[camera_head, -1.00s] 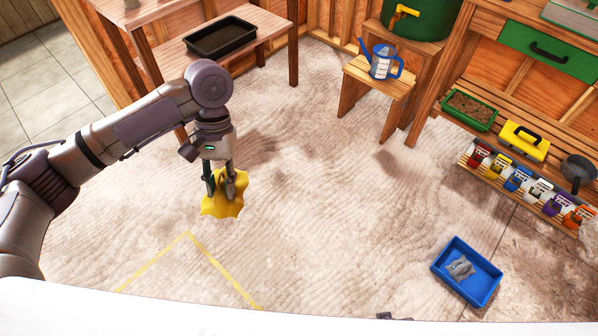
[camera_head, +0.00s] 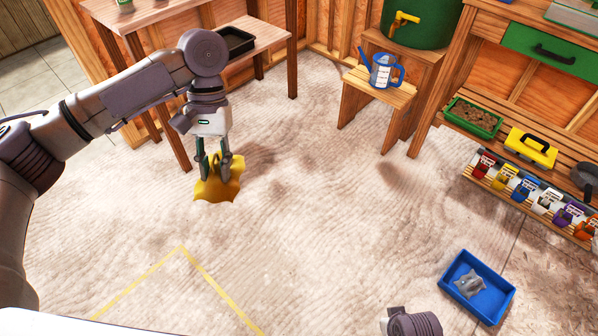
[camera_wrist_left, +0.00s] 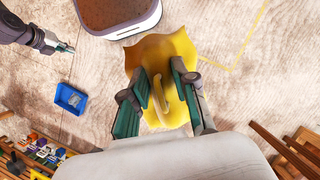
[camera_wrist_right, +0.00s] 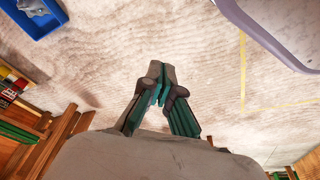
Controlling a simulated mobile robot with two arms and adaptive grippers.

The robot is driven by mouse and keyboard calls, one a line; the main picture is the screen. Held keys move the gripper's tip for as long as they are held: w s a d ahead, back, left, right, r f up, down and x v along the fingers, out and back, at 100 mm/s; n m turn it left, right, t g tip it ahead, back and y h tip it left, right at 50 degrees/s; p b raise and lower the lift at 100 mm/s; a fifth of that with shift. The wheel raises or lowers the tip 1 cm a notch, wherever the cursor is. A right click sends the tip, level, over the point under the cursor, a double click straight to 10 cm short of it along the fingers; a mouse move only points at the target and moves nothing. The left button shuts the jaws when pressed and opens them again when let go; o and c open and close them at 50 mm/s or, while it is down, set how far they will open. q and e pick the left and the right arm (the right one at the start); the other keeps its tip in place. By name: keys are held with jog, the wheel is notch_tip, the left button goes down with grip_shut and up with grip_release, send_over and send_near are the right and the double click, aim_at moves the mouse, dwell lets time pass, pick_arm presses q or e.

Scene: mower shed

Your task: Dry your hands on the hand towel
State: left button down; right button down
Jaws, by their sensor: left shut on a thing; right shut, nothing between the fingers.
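A yellow cloth (camera_head: 216,190), which looks like the hand towel, hangs bunched from my left gripper (camera_head: 213,172) above the floor. The left wrist view shows the yellow cloth (camera_wrist_left: 158,52) spread below and between the fingers of the left gripper (camera_wrist_left: 160,100), which is shut on it. My right gripper (camera_wrist_right: 160,80) is shut and empty over bare floor in the right wrist view. It also shows at the upper left of the left wrist view (camera_wrist_left: 68,48), apart from the cloth. In the head view only a piece of my right arm shows at the bottom edge.
A blue tray (camera_head: 447,284) with a crumpled grey cloth (camera_head: 470,284) lies on the floor at right. A low shelf at right holds several seed packets. A wooden table stands behind my left arm. The middle floor is clear.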

jog(key=shift+f, duration=0.15)
pick_arm(q)
jog(key=shift+r+p, duration=0.15)
jog(key=shift+p, duration=0.15)
jog(key=shift+r, duration=0.1)
jog(key=shift+r+p, duration=0.15)
jog(key=shift+p, duration=0.4)
jog(key=shift+r+p, duration=0.1)
jog(key=shift+p, duration=0.2)
jog(key=shift+r+p, duration=0.2)
jog(key=shift+p, duration=0.2)
pick_arm(e)
jog(key=s+f, duration=0.4)
jog(key=f, duration=0.5)
jog(key=shift+s+d+f+g, duration=0.3)
jog(key=shift+s, duration=0.05)
jog(key=shift+s, duration=0.1)
